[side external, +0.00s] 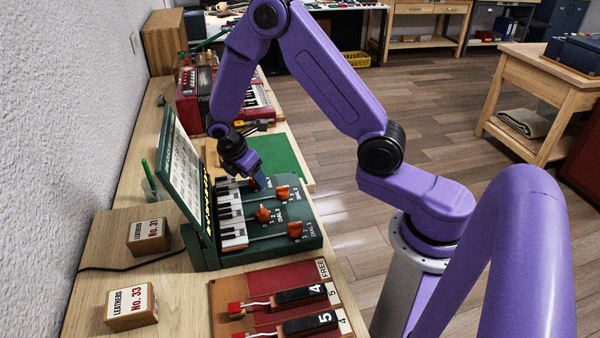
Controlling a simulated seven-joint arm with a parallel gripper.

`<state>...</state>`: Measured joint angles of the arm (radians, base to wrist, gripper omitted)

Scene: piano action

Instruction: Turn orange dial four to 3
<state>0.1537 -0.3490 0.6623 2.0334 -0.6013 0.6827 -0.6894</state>
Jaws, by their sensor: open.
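The dark green piano-action box (268,243) stands on the bench with a row of black and white keys along it. Three orange dials show on its top: one at the right (283,192), one in the middle (263,214) and one at the near right (295,229). Small white numbers and labels stand beside them, too small to read surely. No fourth orange dial shows; the area under my gripper is hidden. My gripper (260,181) points down, open, at the far end of the box, just beyond the middle dial. Whether it touches anything there I cannot tell.
A raised green panel (181,178) with a printed sheet stands along the keys' left side. Leathers boxes (149,236) sit at left. A red board (262,283) with black numbered blocks lies nearer. A green mat (281,153) and red instrument (192,102) lie beyond.

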